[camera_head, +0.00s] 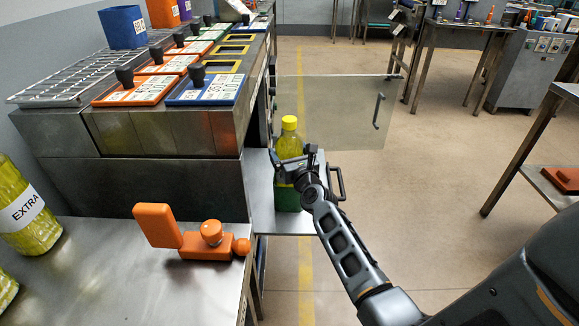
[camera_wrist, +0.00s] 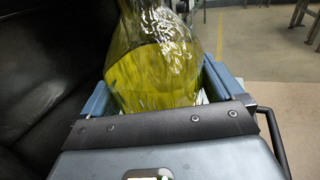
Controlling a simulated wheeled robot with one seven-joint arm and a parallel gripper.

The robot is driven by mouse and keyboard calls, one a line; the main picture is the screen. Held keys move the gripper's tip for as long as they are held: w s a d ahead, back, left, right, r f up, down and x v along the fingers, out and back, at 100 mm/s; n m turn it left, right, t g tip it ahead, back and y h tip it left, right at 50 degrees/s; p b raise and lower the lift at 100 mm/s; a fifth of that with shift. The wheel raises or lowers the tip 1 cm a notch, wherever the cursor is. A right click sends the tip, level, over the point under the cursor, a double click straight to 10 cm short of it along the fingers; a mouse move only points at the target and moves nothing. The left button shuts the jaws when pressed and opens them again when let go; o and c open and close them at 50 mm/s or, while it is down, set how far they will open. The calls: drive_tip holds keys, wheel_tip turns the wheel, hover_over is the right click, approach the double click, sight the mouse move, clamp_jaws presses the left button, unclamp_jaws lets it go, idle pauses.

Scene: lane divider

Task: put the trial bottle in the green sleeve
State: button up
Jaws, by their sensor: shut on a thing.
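The bottle (camera_head: 290,146) is clear with yellow liquid and a yellow cap, and looks upright. My gripper (camera_head: 296,168) is shut on its body. In the wrist view the bottle (camera_wrist: 155,65) fills the space between the jaws of my gripper (camera_wrist: 155,95). Its label is not readable, and its lower part is hidden there. A green sleeve (camera_head: 287,201) shows directly below my gripper, on a small metal shelf (camera_head: 266,222). The bottle is in line above the sleeve; I cannot tell how deep its base sits inside.
A clear panel (camera_head: 335,105) with a dark handle stands behind the bottle. A bottle marked EXTRA (camera_head: 32,228) and an orange fixture (camera_head: 205,240) are on the left bench. A stepped metal counter (camera_head: 165,180) borders the shelf. Open floor (camera_head: 440,170) lies right.

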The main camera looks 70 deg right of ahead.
drive_tip(key=shift+f+b, duration=1.4)
drive_tip(key=shift+f, duration=0.2)
drive_tip(key=shift+f, duration=0.15)
drive_tip(key=o, duration=1.7)
drive_tip(key=shift+f, duration=0.1)
